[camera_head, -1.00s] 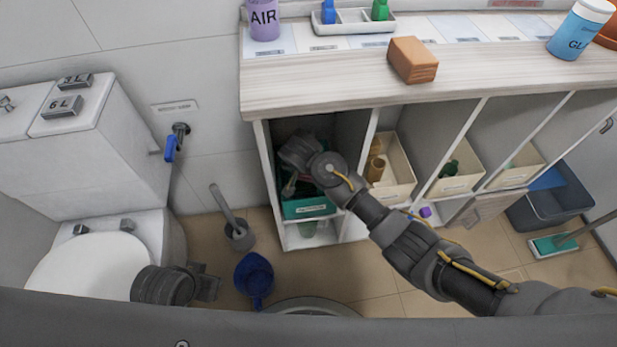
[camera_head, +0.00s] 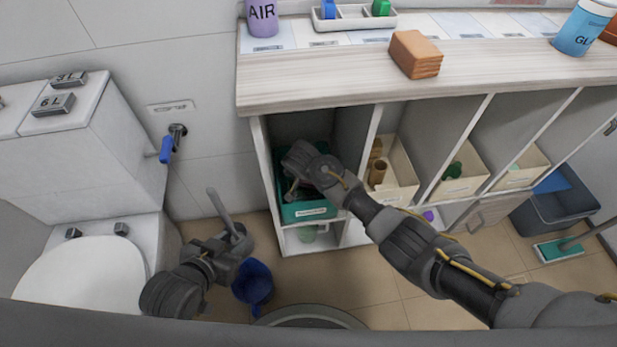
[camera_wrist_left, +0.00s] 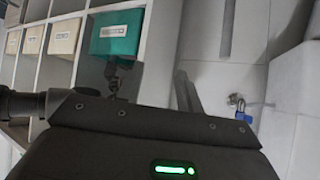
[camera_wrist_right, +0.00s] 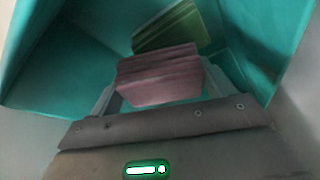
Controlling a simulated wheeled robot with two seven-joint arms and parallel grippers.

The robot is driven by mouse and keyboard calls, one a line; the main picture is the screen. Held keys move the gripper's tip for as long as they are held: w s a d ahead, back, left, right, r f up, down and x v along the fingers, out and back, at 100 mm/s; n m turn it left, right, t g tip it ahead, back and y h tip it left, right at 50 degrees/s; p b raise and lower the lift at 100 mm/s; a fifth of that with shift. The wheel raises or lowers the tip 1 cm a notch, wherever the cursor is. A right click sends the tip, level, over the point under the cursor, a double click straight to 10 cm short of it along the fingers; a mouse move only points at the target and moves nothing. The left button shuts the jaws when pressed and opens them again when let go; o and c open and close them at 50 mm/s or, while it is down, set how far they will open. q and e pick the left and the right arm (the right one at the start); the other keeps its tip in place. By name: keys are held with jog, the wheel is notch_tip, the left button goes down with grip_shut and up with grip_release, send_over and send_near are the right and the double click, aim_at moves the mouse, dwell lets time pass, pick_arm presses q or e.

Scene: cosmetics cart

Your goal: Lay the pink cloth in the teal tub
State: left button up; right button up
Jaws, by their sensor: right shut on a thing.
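The teal tub (camera_head: 290,213) sits in the leftmost compartment of the shelf; its labelled front also shows in the left wrist view (camera_wrist_left: 128,44). My right gripper (camera_head: 292,190) reaches down into this tub. In the right wrist view it is shut on the folded pink cloth (camera_wrist_right: 160,78), inside the teal walls (camera_wrist_right: 60,60). A folded green cloth (camera_wrist_right: 172,28) lies just beyond the pink one. The head view hides the pink cloth behind my right arm.
Cream bins (camera_head: 397,182) stand in the compartments to the right. A folded orange-brown cloth stack (camera_head: 415,54) lies on the counter. A toilet (camera_head: 85,270), a blue jug (camera_head: 252,285) and a blue valve handle (camera_head: 166,149) are on the left. A grey bucket (camera_head: 545,210) stands at right.

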pick_arm(q)
jog(key=shift+w+d+r, duration=0.15)
pick_arm(e)
jog(key=shift+f, duration=0.25)
jog(key=shift+f, duration=0.3)
jog(key=o, duration=0.9)
pick_arm(q)
jog(key=shift+w+d+r+t, duration=0.2)
jog(key=shift+d+r+t, duration=0.15)
jog(key=shift+t, duration=0.15)
pick_arm(e)
jog(key=shift+r, duration=0.15)
jog(key=shift+r, duration=0.25)
pick_arm(q)
jog(key=s+a+f+n+g+y+p, duration=0.1)
jog(key=s+a+f+g+y+p, duration=0.1)
jog(key=s+a+f+g, duration=0.5)
jog(key=shift+s+f+n+y+p, duration=0.2)
jog(key=shift+s+n+y+p, duration=0.1)
jog(key=shift+s+p, duration=0.55)
pick_arm(e)
jog(key=shift+v, duration=6.2)
